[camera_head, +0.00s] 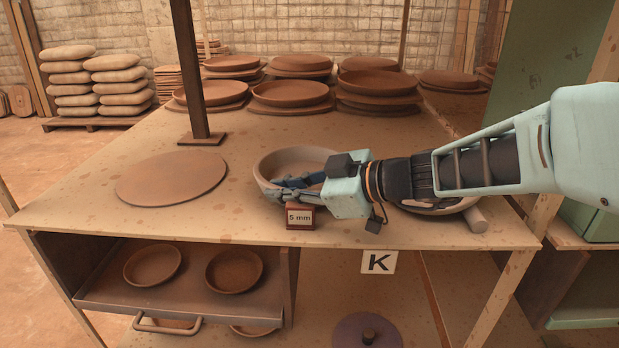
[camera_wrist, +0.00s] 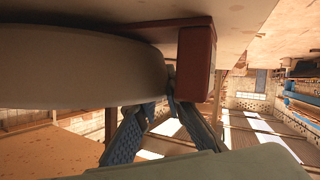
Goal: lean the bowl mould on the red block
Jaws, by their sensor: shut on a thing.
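The bowl mould (camera_head: 293,160) is a pale round bowl near the table's front edge. My gripper (camera_head: 287,185) reaches in from the right, its blue fingers at the bowl's near side and shut on its wall. The red block (camera_head: 300,224), a small brown-red block with a "5 mm" label, stands just in front of the bowl. In the wrist view the bowl (camera_wrist: 80,65) fills the left and the red block (camera_wrist: 197,55) stands close beside it, a fingertip (camera_wrist: 165,95) near the narrow space between them. I cannot tell whether bowl and block touch.
A flat round slab (camera_head: 172,178) lies to the left. A dark post (camera_head: 194,80) stands behind it. Stacked clay dishes (camera_head: 290,92) fill the back. A round piece, partly hidden under my arm, and a grey stub (camera_head: 476,219) lie right. An open drawer (camera_head: 190,305) with bowls is below.

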